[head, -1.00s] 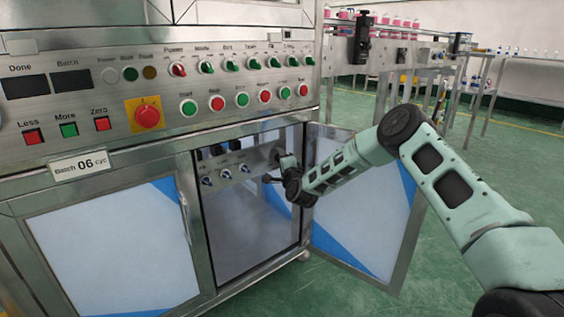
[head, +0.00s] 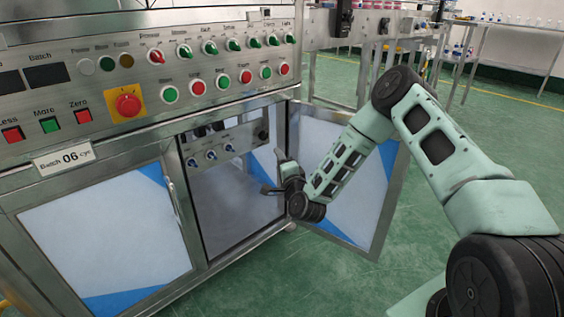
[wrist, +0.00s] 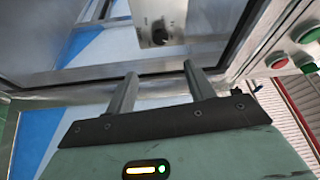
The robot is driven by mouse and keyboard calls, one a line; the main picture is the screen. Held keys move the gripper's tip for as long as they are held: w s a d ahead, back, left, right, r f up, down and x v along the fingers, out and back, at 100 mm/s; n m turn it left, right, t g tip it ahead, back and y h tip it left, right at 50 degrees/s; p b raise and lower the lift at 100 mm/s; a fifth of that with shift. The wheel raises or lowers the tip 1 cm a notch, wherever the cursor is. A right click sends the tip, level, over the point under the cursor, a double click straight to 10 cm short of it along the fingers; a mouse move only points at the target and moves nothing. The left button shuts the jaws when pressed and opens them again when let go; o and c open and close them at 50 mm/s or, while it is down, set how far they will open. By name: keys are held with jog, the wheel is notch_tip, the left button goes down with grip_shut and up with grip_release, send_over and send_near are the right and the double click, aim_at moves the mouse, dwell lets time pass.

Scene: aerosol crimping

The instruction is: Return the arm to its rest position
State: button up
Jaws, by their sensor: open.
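My gripper (head: 271,172) is in front of the open cabinet bay at the right of the machine. Its jaws are open with nothing between them, and my arm reaches in from the right. In the wrist view my gripper (wrist: 160,80) shows two fingers apart, facing a dark knob (wrist: 160,36) on a metal panel. In the head view the cabinet's inner panel (head: 224,145) carries several small knobs. The open cabinet door (head: 365,225) stands swung out behind my forearm.
The control panel (head: 200,58) with switches, push buttons and a red emergency stop (head: 128,104) is above. A closed door (head: 105,235) is at left. A conveyor (head: 400,15) with bottles stands behind.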

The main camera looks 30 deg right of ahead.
jog(key=shift+s+a, duration=0.1)
jog(key=shift+s, duration=0.75)
jog(key=a+r+n+g+y, duration=0.4)
jog(key=a+n+y, duration=0.3)
jog(key=a, duration=0.6)
jog(key=s+a+r+n+g+y, duration=0.1)
jog(key=s+a+r+n+g, duration=0.1)
jog(key=s+a+n+g, duration=0.5)
jog(key=s+r+n+g+h, duration=0.2)
jog(key=s+r+n, duration=0.15)
jog(key=s, duration=0.85)
jog(key=s+r+n+g+h, duration=0.1)
jog(key=s+r+n+g, duration=0.2)
jog(key=s, duration=0.8)
jog(key=s+r+n+g+h, duration=0.2)
jog(key=s+n, duration=0.3)
jog(key=s, duration=0.7)
notch_tip(320, 180, up, 35)
jog(key=p, duration=3.5)
jog(key=shift+a+r+p, duration=0.15)
jog(key=shift+p, duration=0.25)
jog(key=shift+s, duration=0.1)
